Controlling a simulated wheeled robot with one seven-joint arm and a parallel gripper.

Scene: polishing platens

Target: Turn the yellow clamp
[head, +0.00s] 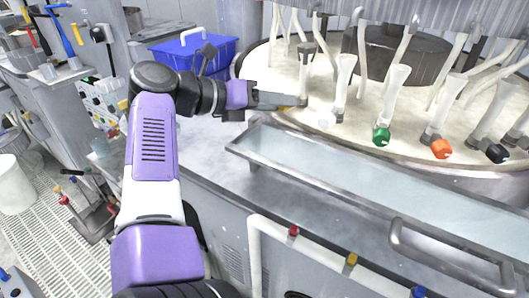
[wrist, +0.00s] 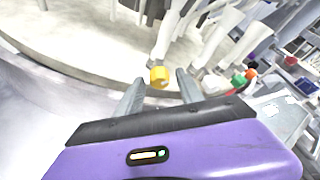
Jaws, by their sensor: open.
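The yellow clamp (wrist: 159,76) is a small faceted knob at the foot of a white tube, low over the pale round platen (wrist: 70,40). In the wrist view it shows just beyond and between the two fingertips of my gripper (wrist: 160,84). The fingers are apart, and I cannot tell whether either touches the clamp. In the head view my gripper (head: 290,100) reaches right over the platen's near left edge (head: 255,73). There the fingers largely hide the clamp; only a small yellow-orange patch shows beside them.
Along the platen stand white tubes with a green clamp (head: 382,136), an orange clamp (head: 441,149) and a black clamp (head: 496,153) to the right. A metal trough (head: 330,165) runs in front. A blue crate (head: 190,55) sits behind my arm.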

